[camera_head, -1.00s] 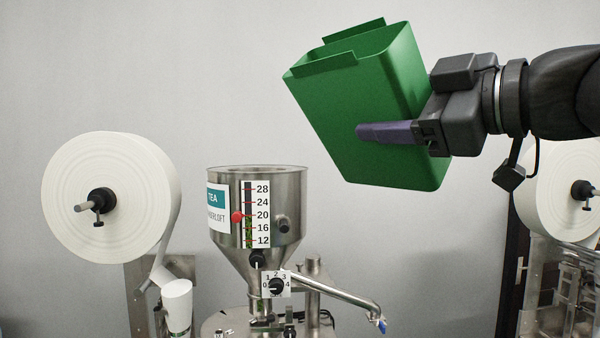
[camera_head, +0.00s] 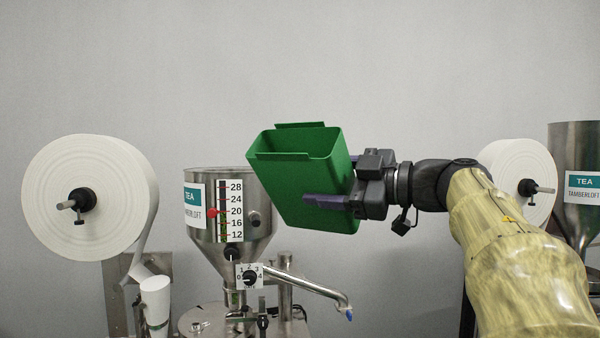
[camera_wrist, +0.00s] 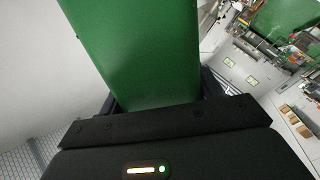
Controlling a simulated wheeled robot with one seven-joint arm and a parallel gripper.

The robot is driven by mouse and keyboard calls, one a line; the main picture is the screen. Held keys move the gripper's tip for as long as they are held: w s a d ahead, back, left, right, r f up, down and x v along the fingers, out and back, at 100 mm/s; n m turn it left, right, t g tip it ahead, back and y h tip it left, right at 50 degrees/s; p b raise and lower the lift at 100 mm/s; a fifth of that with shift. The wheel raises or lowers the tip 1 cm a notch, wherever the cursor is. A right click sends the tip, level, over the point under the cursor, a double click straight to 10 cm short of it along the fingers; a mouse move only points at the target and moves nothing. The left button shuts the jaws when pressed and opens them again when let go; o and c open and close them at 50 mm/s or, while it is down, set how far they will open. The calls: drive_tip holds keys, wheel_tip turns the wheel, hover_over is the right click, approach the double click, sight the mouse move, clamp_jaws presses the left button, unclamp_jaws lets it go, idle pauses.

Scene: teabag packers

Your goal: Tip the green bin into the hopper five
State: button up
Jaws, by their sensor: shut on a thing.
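The green bin (camera_head: 312,196) is held in the air, tilted with its open top leaning up and left. My gripper (camera_head: 336,180) is shut on it from the right, with a purple finger along its near side. In the wrist view the bin (camera_wrist: 140,50) fills the upper middle. The bin's contents cannot be seen. A steel hopper (camera_head: 226,245) with a TEA label and a level scale stands at left centre. No number five shows on the hopper.
A large white paper roll (camera_head: 118,195) stands left of the hopper. A steel spout (camera_head: 310,288) sticks out below the bin. Another roll (camera_head: 535,165) and another TEA hopper (camera_head: 575,150) stand at the right.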

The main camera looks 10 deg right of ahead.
drive_tip(key=w+a+f+n+g+y+b, duration=0.1)
drive_tip(key=w+a+f+b, duration=0.1)
drive_tip(key=w+f, duration=0.95)
drive_tip(key=w+a+f+m+t+h+b, duration=0.1)
drive_tip(key=w+a+f, duration=0.25)
drive_tip(key=f, duration=0.95)
drive_tip(key=w+a+f+m+t+h+b, duration=0.15)
drive_tip(key=w+f, duration=0.25)
drive_tip(key=f, duration=0.9)
drive_tip(key=w+a+f+m+t+h+b, duration=0.1)
drive_tip(key=w+a+f, duration=0.2)
drive_tip(key=f, duration=1)
drive_tip(key=s+d+f+m+t+h+b, duration=0.1)
drive_tip(key=s+f+m+h, duration=0.15)
drive_tip(key=f, duration=0.75)
drive_tip(key=s+f+m+t+h+b, duration=0.1)
drive_tip(key=s+f+t+h, duration=0.15)
drive_tip(key=f, duration=0.75)
drive_tip(key=s+d+f+m+h+b, duration=0.2)
drive_tip(key=s+d+f+h, duration=0.4)
drive_tip(key=s+f, duration=0.7)
drive_tip(key=shift+s+d+f+m, duration=0.45)
drive_tip(key=shift+d+m, duration=0.3)
drive_tip(key=shift+m, duration=0.15)
drive_tip(key=shift+d+f, duration=0.1)
